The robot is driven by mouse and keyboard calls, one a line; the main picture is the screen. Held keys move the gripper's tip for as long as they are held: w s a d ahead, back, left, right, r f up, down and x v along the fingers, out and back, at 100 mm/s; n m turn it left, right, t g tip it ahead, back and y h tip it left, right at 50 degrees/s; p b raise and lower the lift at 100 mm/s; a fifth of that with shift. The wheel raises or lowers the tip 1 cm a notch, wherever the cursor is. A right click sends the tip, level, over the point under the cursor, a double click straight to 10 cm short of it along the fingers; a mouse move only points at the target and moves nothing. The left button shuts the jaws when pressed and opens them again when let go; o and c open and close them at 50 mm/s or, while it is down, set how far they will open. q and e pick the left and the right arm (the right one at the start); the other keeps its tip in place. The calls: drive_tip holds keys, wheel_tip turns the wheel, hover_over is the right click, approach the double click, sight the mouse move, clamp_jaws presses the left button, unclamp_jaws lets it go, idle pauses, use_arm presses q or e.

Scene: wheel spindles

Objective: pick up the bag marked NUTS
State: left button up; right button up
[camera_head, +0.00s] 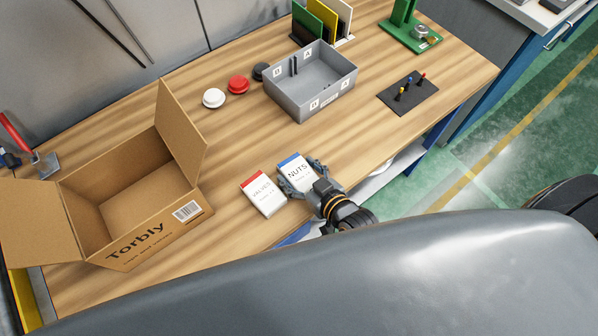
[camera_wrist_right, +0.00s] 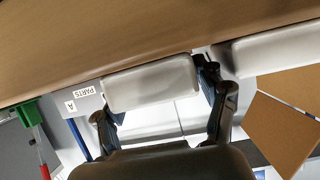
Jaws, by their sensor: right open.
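The bag marked NUTS (camera_head: 294,169) is white with a blue top band and lies on the wooden bench near its front edge. My right gripper (camera_head: 301,176) is open, with one finger on each side of this bag's near part. In the right wrist view a pale bag (camera_wrist_right: 150,83) shows between the spread fingers (camera_wrist_right: 158,97); its label is not visible there. I cannot tell whether the fingers touch it. My left gripper is not in view.
A white bag marked VALVES with a red band (camera_head: 263,194) lies close left of the NUTS bag. An open Torbly carton (camera_head: 130,236) stands farther left. Bare bench lies between bags and bin.

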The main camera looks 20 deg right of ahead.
drive_tip(key=c, duration=0.9)
